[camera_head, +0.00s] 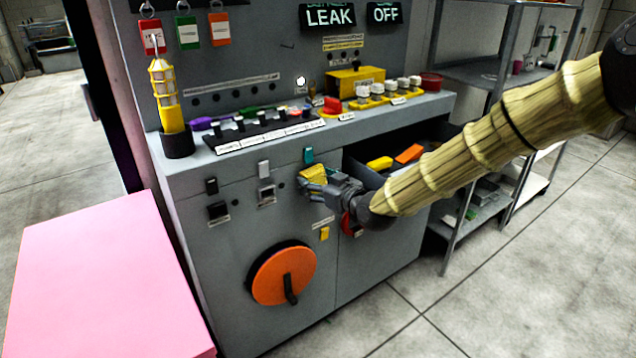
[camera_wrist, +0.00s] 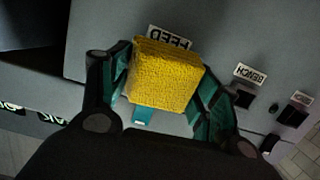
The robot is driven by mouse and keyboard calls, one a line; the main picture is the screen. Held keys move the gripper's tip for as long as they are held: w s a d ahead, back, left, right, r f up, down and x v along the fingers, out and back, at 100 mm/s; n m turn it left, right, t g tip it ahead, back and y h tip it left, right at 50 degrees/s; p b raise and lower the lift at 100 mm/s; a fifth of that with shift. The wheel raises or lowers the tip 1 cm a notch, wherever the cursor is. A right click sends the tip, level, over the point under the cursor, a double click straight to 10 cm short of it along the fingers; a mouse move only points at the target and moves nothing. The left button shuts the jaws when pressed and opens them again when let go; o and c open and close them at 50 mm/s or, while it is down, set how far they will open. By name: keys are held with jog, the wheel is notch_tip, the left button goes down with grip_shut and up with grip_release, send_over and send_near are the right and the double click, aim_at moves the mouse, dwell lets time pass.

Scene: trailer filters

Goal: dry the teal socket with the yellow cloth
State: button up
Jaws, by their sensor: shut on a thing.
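My gripper (camera_head: 322,188) is at the front of the grey cabinet, shut on the yellow cloth (camera_head: 313,173). In the wrist view the cloth (camera_wrist: 165,75), a thick textured pad, sits between the two fingers of my gripper (camera_wrist: 162,88). A teal tab (camera_head: 308,156) shows on the cabinet front just above the cloth; it also shows in the wrist view (camera_wrist: 143,116). The panel behind the cloth, by the partly covered FEED label (camera_wrist: 170,37), is hidden, so the socket's face cannot be seen. I cannot tell whether the cloth touches it.
A white-tabbed socket (camera_head: 267,193) and a black one (camera_head: 217,210) are to the left. An orange wheel (camera_head: 283,272) is below. An open drawer (camera_head: 365,175) juts out on the right, beneath my arm. A pink block (camera_head: 105,280) stands at front left.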

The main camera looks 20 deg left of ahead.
jog(key=f+p+v, duration=0.1)
jog(key=v, duration=0.7)
jog(key=shift+s+d+f, duration=0.25)
jog(key=shift+s+d, duration=0.05)
jog(key=shift+d, duration=0.15)
dwell(0.5)
